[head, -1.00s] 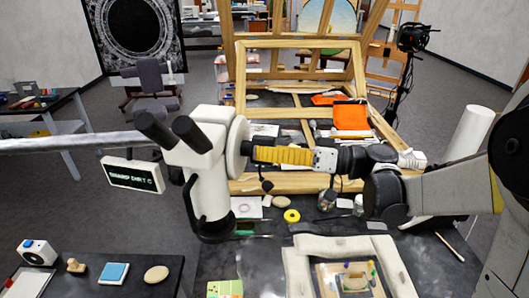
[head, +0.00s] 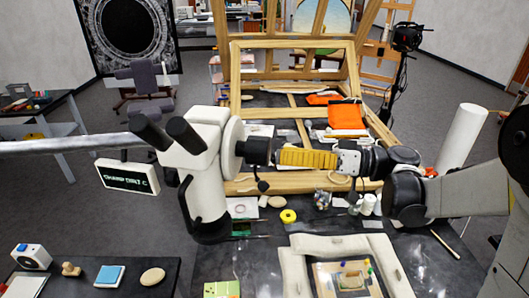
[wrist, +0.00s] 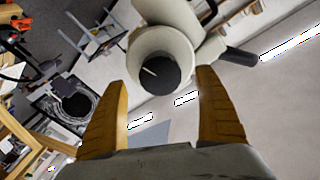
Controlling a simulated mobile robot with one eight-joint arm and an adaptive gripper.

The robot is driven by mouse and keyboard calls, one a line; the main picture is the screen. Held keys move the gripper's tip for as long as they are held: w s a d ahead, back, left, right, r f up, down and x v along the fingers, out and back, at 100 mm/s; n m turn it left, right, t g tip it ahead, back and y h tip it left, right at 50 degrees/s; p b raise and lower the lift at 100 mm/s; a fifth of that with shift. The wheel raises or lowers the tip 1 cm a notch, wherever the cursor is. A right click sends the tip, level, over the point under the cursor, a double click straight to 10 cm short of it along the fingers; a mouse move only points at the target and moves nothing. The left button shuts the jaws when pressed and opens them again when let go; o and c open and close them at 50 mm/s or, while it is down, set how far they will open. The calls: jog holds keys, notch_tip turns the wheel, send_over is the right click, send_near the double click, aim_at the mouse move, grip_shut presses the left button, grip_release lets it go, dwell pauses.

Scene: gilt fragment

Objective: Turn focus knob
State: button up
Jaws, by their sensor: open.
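A white microscope (head: 205,180) with two black eyepieces stands at the left of the dark table. Its black focus knob (head: 254,151) sticks out to the right from a round white housing. In the wrist view the knob (wrist: 151,73) faces me, with a pale line on its face. My gripper (head: 280,157) lies level just right of the knob, its yellow fingers pointing at it. In the wrist view my gripper (wrist: 156,76) is open, one finger on each side of the knob's outline. The fingertips look short of the knob.
A small display (head: 128,177) with green text hangs left of the microscope. A wooden frame (head: 295,50) stands behind the arm. Below are a yellow tape roll (head: 288,216) and a padded frame (head: 296,268) around a small panel.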

jog(key=v, duration=0.6)
jog(key=shift+d, duration=0.1)
dwell(1.7)
jog(key=s+a+f+m+h+b, duration=0.3)
jog(key=f+h+b, duration=0.15)
jog(key=f, duration=0.45)
jog(key=s+a+f+m+h+b, duration=0.25)
jog(key=s+f+h+b, duration=0.2)
jog(key=f, duration=0.35)
jog(key=s+d+f+m+t+h+b, duration=0.1)
jog(key=s+d+f+h+b, duration=0.2)
jog(key=f, duration=0.3)
jog(key=s+d+f+m+t+h+b, duration=0.1)
jog(key=s+d+f+m+h+b, duration=0.1)
jog(key=s+d+f+h+b, duration=0.2)
notch_tip(320, 180, down, 3)
jog(key=shift+d+r+h+b, duration=0.15)
jog(key=shift+d+h+b, duration=0.35)
jog(key=shift+d+b, duration=0.5)
jog(key=shift+a+m, duration=0.1)
jog(key=shift+m, duration=0.15)
